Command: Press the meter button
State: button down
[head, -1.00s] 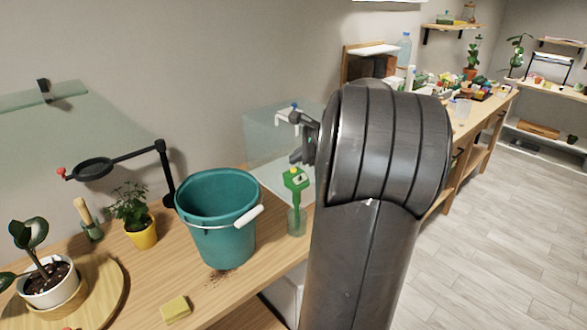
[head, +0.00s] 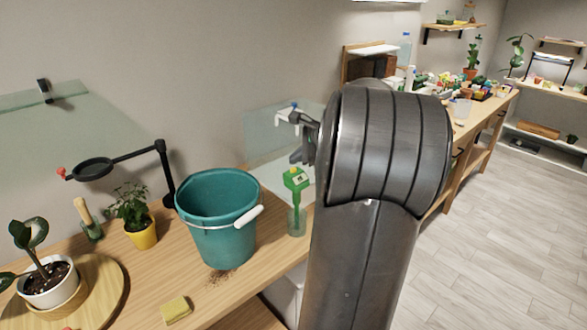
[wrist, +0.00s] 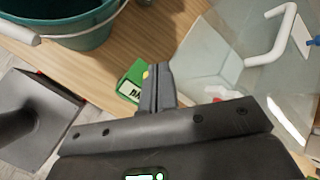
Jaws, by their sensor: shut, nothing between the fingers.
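The green meter (head: 297,180) stands upright in a clear container (head: 297,222) on the wooden bench, right of the teal bucket. In the wrist view the top of the meter (wrist: 131,88) shows just left of my fingertips, with part of a white label. A small yellow spot, which looks like its button (wrist: 146,74), lies right beside the fingertips. My gripper (wrist: 156,76) is shut and empty. In the head view my gripper (head: 297,157) is just above the meter, partly hidden by my arm. I cannot tell whether the fingers touch the meter.
The teal bucket (head: 218,225) with a white handle grip stands close to the left. A clear glass tank (head: 262,135) with a white hook-shaped pipe (wrist: 275,40) is close behind. A potted plant (head: 140,230) and a yellow sponge (head: 176,309) are further left.

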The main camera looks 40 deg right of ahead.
jog(key=shift+f, duration=0.1)
dwell(0.3)
jog(key=shift+f, duration=0.3)
jog(key=shift+f, duration=0.25)
dwell(0.5)
jog(key=shift+r, duration=0.7)
notch_tip(320, 180, up, 6)
dwell(0.6)
